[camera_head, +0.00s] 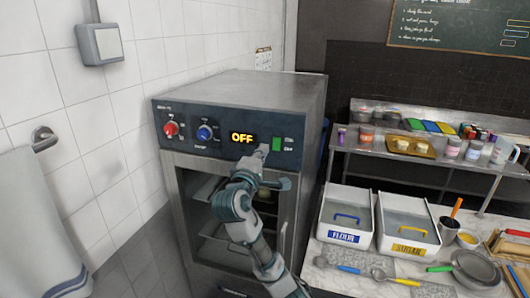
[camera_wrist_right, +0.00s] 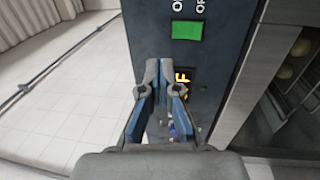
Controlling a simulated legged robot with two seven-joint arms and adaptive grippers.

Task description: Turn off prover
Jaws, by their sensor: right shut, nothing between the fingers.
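The prover (camera_head: 300,95) is a steel cabinet with a dark control panel and a glass door. Its display (camera_head: 242,138) reads "OFF" in glowing yellow-orange. A green switch (camera_head: 276,144) sits right of the display; it also shows in the right wrist view (camera_wrist_right: 187,30), beside partly visible "ON" and "OFF" lettering. My right gripper (camera_head: 263,150) is shut and empty in front of the panel, just left of the switch. In the right wrist view its closed fingertips (camera_wrist_right: 160,66) cover part of the display. I cannot tell whether they touch the panel. My left gripper is out of view.
A red knob (camera_head: 171,129) and a blue knob (camera_head: 205,132) are on the panel's left. A flour bin (camera_head: 343,238) and a sugar bin (camera_head: 408,247) stand on the counter at right. A towel (camera_head: 38,230) hangs at left.

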